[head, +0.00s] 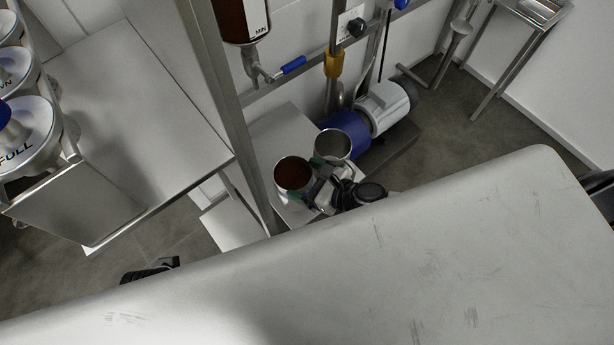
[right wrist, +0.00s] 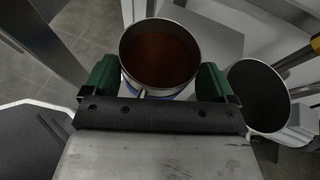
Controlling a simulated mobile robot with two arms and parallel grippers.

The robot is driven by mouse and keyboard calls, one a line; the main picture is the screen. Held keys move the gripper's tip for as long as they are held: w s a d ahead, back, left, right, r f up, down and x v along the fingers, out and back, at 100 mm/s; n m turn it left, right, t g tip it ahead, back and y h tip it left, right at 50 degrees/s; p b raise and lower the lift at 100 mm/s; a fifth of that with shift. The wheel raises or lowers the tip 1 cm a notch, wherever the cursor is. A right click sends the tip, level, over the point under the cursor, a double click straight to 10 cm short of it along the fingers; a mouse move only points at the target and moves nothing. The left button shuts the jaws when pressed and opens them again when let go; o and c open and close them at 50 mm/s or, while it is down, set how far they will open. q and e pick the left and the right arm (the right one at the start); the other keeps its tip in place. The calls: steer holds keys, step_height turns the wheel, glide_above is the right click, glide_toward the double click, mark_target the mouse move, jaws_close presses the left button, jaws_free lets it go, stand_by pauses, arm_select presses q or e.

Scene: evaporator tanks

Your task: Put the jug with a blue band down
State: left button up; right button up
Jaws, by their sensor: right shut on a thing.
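The jug with a blue band (right wrist: 160,55) holds brown liquid. The green fingers of my right gripper (right wrist: 157,82) are shut on it from both sides. A bit of the blue band shows low on its wall in the right wrist view.
An empty steel jug (head: 333,146) stands close behind; it is just right of the held jug in the right wrist view (right wrist: 258,97). The pale stand (head: 283,127) has bare top at its back left. A steel post (head: 240,120) rises close left. A blue pump (head: 345,132) sits behind.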

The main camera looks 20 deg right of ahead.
stand_by(0.3)
steer(key=o, duration=1.8)
